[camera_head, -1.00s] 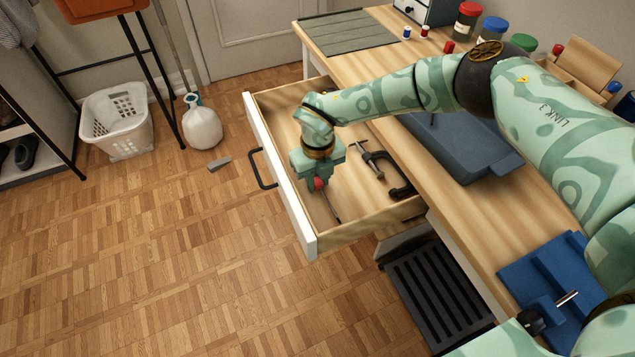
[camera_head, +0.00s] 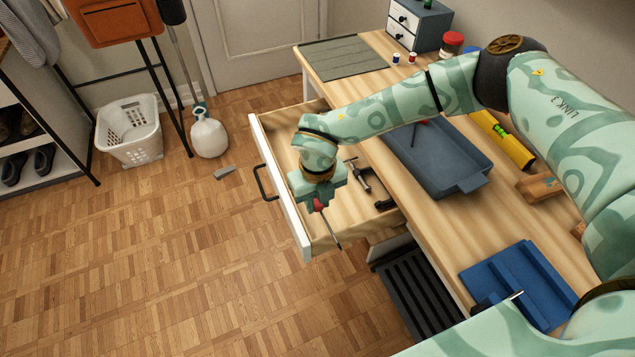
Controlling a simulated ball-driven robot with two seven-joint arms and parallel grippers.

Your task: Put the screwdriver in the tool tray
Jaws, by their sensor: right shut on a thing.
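The screwdriver has a red handle (camera_head: 319,204) and a thin metal shaft pointing down and slightly right. My right gripper (camera_head: 317,199) is shut on the handle, over the front right part of the open drawer (camera_head: 279,195). The shaft's lower end shows in front of the drawer's near side wall. A blue-grey tray (camera_head: 465,184), which looks like the tool tray, sits on the desk to the right of the drawer, partly behind my right forearm. A small red thing lies in it. My left gripper is not in view.
A dark clamp (camera_head: 361,176) lies in the drawer, partly hidden. On the desk are a yellow level (camera_head: 503,139), a blue object (camera_head: 527,283), a red-lidded jar (camera_head: 452,43) and a small drawer box (camera_head: 416,25). A grey-green mat (camera_head: 343,57) lies at the far end.

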